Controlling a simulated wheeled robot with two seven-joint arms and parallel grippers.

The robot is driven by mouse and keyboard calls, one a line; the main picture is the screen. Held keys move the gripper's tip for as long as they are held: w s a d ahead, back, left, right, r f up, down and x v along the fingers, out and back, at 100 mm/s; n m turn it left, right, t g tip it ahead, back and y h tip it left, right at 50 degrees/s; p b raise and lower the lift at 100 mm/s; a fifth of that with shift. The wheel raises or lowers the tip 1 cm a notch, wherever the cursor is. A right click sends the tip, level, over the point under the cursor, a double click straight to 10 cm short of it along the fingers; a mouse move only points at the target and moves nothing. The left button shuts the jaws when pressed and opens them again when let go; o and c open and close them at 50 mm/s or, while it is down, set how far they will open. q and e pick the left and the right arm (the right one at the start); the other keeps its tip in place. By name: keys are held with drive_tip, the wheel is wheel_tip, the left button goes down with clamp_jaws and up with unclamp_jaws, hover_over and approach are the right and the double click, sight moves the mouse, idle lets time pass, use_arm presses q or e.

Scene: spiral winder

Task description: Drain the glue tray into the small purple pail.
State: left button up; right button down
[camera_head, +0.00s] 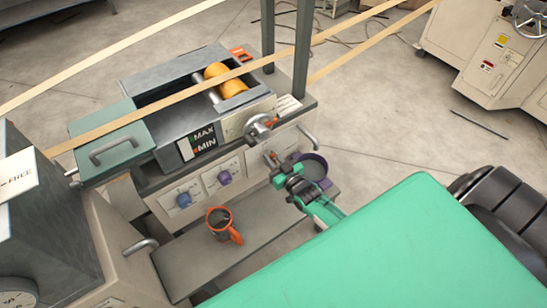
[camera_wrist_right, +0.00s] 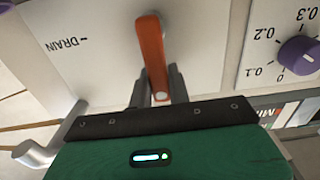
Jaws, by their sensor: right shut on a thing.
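The glue tray (camera_head: 164,119) is a grey box with an orange roller in it and a MAX/MIN label on its front. The small purple pail (camera_head: 326,181) stands below the tray's right end, partly hidden by my right arm. My right gripper (camera_wrist_right: 160,92) is shut on the orange drain lever (camera_wrist_right: 149,42), its fingers around the lever's free end. A DRAIN mark is on the white panel left of the lever in the wrist view; the lever does not point at it. The drain outlet and the pail's contents are not clear. My left gripper is not in view.
Blue and purple knobs (camera_head: 224,178) sit on the front panel. A green lid with a handle (camera_head: 112,147) is at the tray's left. Tan strips cross above the tray.

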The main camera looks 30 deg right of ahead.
drive_tip(key=c, duration=1.3)
unclamp_jaws()
drive_tip(key=s, duration=0.9)
drive_tip(key=s+d, duration=0.1)
drive_tip(key=s, duration=0.3)
drive_tip(key=shift+s, duration=0.4)
